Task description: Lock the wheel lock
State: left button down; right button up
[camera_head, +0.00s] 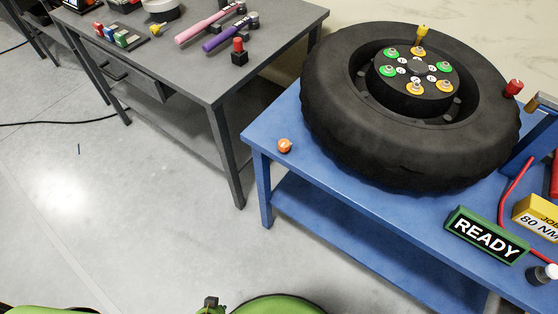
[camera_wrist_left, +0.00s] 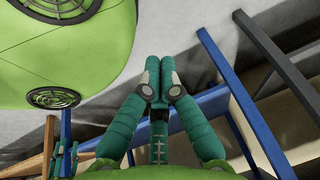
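A big black tyred wheel (camera_head: 345,125) lies flat on the blue table (camera_head: 375,205). Its hub carries a ring of green and orange fasteners around a dark centre. A yellow-topped peg (camera_head: 422,33) stands at the hub's far edge, and a red knob (camera_head: 514,88) is at the wheel's right side. I cannot tell which part is the wheel lock. My left gripper (camera_wrist_left: 159,66) shows in the left wrist view, its teal fingers together with nothing visible between them. It is away from the wheel.
A green READY sign (camera_head: 486,236), a yellow 80 NM box (camera_head: 537,215) and a red cable (camera_head: 514,190) are at the blue table's right. An orange knob (camera_head: 285,146) sits at its left corner. A grey bench (camera_head: 196,68) holds tools. Open floor (camera_head: 110,210) lies left.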

aim_at(282, 151)
pick_arm(q)
jog(key=w+d+r+m+t+h+b, duration=0.1)
jog(key=w+d+r+m+t+b, duration=0.25)
jog(key=w+r, duration=0.35)
jog(key=w+d+r+m+t+h+b, duration=0.1)
jog(key=w+d+r+m+t+b, duration=0.3)
jog(key=w, duration=0.5)
jog(key=w+d+r+m+t+h+b, duration=0.1)
jog(key=r+m, duration=0.3)
jog(key=r, duration=0.8)
jog(key=w+d+r+m+t+h+b, duration=0.1)
jog(key=w+d+r+m+t+b, duration=0.2)
jog(key=r, duration=0.9)
jog(key=shift+d+m+t+h, duration=0.4)
jog(key=shift+d+m+t, duration=0.05)
jog(key=shift+t, duration=0.1)
pick_arm(e)
jog(key=w+f+t, duration=0.3)
jog(key=w+f, duration=0.6)
jog(key=w, duration=0.4)
jog(key=shift+w+a, duration=0.15)
jog(key=shift+a, duration=0.3)
pick_arm(q)
jog(key=x, duration=1.3)
jog(key=shift+d+f, duration=0.1)
jog(key=shift+w+d, duration=0.15)
jog(key=shift+w, duration=0.3)
pick_arm(e)
jog(key=shift+w+t, duration=0.3)
